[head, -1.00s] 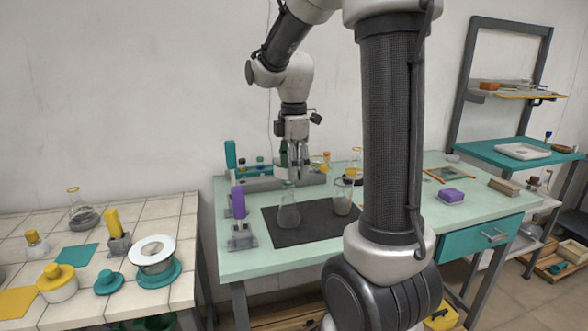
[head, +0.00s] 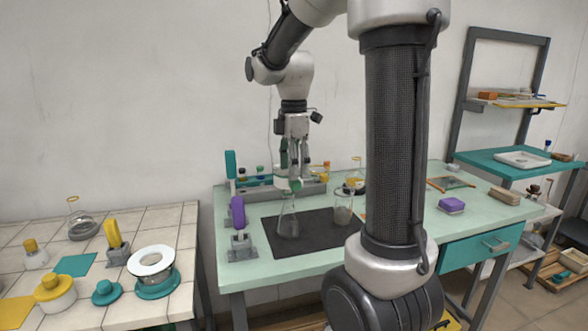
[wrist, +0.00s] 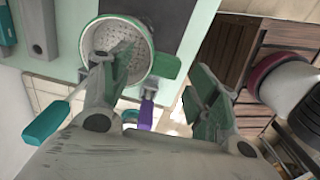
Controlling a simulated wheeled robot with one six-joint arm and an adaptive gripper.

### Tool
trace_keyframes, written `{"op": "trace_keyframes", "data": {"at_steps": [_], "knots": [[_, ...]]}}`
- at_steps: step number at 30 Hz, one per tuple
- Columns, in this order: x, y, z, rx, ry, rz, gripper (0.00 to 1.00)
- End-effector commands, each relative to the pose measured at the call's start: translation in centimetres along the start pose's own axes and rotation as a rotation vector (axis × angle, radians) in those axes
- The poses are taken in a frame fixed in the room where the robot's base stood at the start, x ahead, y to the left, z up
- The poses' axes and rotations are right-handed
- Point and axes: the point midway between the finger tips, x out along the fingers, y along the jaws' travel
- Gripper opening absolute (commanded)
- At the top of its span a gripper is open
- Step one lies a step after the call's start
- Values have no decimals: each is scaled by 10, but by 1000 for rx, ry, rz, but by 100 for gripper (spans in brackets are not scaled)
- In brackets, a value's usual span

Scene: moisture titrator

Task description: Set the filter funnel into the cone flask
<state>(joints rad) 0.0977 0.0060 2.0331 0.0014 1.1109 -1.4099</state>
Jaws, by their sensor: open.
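The filter funnel (wrist: 128,38) is a white cup with a perforated plate and a teal-green rim. In the wrist view it lies at my gripper's left finger, which overlaps its lower edge. My gripper (wrist: 162,78) is open, its right finger well clear of the funnel. In the head view my gripper (head: 293,168) points down above the cone flask (head: 288,226), a clear glass flask upright on the dark mat. The pale funnel (head: 287,184) shows just below the fingers, over the flask's mouth. I cannot tell how far its stem sits in the neck.
A glass beaker (head: 342,213) stands right of the flask on the dark mat (head: 315,238). A purple-topped item (head: 238,212) stands in a grey holder at left. A grey rack (head: 262,183) with small bottles is behind. The mat's front is clear.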

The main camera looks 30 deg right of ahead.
Motion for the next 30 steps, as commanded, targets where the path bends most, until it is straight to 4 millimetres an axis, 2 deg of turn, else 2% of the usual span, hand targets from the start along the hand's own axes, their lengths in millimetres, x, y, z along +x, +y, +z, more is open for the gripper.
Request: {"op": "trace_keyframes", "data": {"at_steps": [20,23,30], "knots": [[-11,0,0,0,0,2,61],[-23,1,0,0,1,4,61],[-76,1,0,0,1,5,61]]}}
